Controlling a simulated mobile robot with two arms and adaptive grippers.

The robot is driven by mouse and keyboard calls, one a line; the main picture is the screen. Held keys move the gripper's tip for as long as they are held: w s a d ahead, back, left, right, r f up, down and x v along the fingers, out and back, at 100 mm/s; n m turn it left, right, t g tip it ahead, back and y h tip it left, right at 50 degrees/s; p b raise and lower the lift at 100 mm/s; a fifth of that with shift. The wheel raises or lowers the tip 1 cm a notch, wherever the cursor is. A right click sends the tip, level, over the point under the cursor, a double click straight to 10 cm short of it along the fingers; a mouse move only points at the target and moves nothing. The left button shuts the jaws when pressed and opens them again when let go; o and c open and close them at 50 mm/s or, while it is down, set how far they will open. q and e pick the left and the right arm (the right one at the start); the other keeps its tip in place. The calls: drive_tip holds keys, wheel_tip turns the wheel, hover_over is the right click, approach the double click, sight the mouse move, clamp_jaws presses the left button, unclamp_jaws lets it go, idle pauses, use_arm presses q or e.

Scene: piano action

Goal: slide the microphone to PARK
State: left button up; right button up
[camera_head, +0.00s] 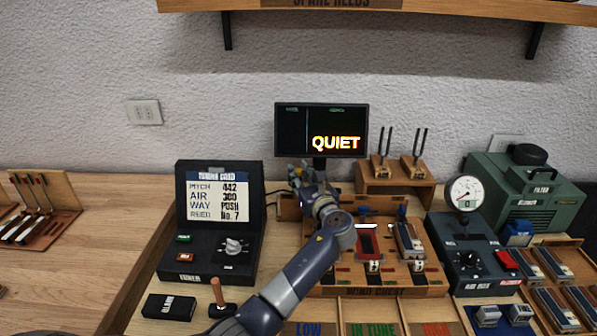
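My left arm comes in from the bottom and reaches up to the back of the wooden reed bench (385,291). My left gripper (302,174) is at the bench's back left, just below the dark screen (320,118). Its fingers are small and overlap, so I cannot tell whether they are open or shut, or whether they touch anything. I cannot make out the microphone or a PARK mark; the gripper and arm hide part of the bench's back left. My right gripper is not in view.
The screen reads QUIET. The tuner case (213,252) stands left of my arm, and a wooden-handled tool (217,292) is in front of it. Tuning forks (381,155) stand behind the bench. A dark control box with a gauge (470,262) stands right. A shelf (400,8) hangs above.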

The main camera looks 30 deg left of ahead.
use_arm(q)
drive_tip(key=shift+x, duration=0.95)
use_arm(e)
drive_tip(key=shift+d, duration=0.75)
use_arm(q)
clamp_jaws()
drive_tip(key=shift+a, duration=0.1)
drive_tip(key=shift+s+a+p, duration=0.1)
drive_tip(key=shift+a+p, duration=0.05)
drive_tip(key=shift+p, duration=0.2)
drive_tip(key=shift+s+a+p, duration=0.35)
drive_tip(key=shift+a+p, duration=0.2)
drive_tip(key=shift+s+a+p, duration=0.35)
drive_tip(key=shift+a+p, duration=0.15)
drive_tip(key=shift+a, duration=0.1)
drive_tip(key=shift+a+f, duration=0.1)
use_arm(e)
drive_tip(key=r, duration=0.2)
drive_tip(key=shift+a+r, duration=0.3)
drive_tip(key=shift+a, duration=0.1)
